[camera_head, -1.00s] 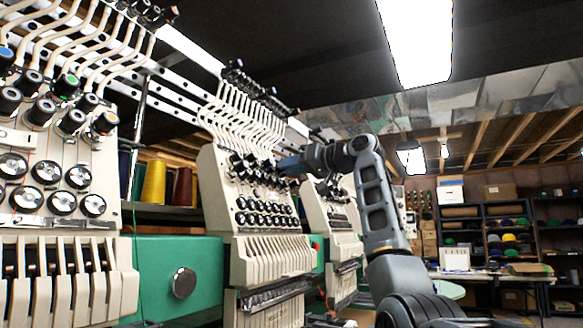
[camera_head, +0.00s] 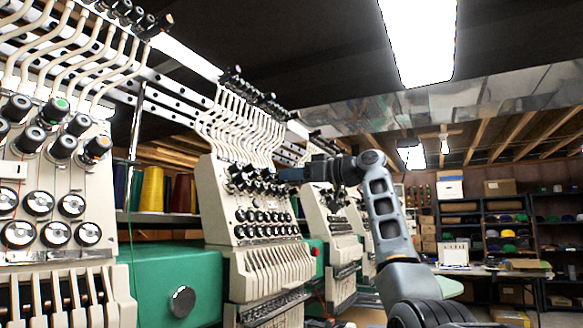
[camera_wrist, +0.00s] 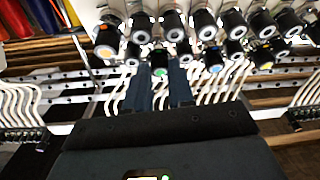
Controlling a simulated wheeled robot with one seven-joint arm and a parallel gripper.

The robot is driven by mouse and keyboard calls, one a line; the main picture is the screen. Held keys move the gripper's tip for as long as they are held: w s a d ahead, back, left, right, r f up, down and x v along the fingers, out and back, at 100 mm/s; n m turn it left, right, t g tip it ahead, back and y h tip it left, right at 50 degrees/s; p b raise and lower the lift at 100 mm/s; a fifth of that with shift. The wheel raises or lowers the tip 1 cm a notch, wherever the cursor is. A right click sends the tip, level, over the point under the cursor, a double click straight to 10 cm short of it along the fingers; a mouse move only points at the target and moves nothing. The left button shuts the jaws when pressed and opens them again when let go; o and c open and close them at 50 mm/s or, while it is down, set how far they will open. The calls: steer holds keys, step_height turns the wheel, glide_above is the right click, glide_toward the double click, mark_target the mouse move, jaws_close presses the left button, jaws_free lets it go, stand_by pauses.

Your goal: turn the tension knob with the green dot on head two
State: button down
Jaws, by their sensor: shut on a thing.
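The knob with the green dot (camera_wrist: 160,62) is a black cylinder among the tension knobs in the wrist view. My gripper (camera_wrist: 161,72) is shut on it, with one dark finger on each side. In the head view my gripper (camera_head: 284,175) reaches from the right to the upper knobs of the second head from the left (camera_head: 223,205). The knob it holds cannot be made out there. Another green-dot knob (camera_head: 59,105) shows on the nearest head, away from the gripper.
Close around the held knob are neighbours with an orange cap (camera_wrist: 104,50), a blue cap (camera_wrist: 214,66) and a yellow cap (camera_wrist: 265,58). White thread tubes (camera_head: 240,135) rise above the head. Thread cones (camera_head: 152,189) stand behind. Shelves (camera_head: 487,225) are at the far right.

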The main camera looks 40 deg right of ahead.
steer(key=shift+w+d+r+n+g+y+p, duration=0.1)
steer(key=shift+n+g+y+p, duration=0.5)
steer(key=shift+n, duration=0.75)
steer(key=shift+d+r+n+g+y+p, duration=0.1)
steer(key=shift+n+g+y+p, duration=0.15)
steer(key=shift+n+p, duration=0.85)
steer(key=shift+w+d+n+g+y+p, duration=0.1)
steer(key=shift+n+g+y+p, duration=0.3)
steer(key=shift+n, duration=1.15)
steer(key=shift+f, duration=0.1)
steer(key=c, duration=1)
jaws_free()
steer(key=shift+o, duration=0.2)
steer(key=shift+s, duration=0.1)
steer(key=b+v, duration=0.1)
steer(key=v, duration=0.6)
steer(key=shift+s+d, duration=0.2)
steer(key=shift+s, duration=0.1)
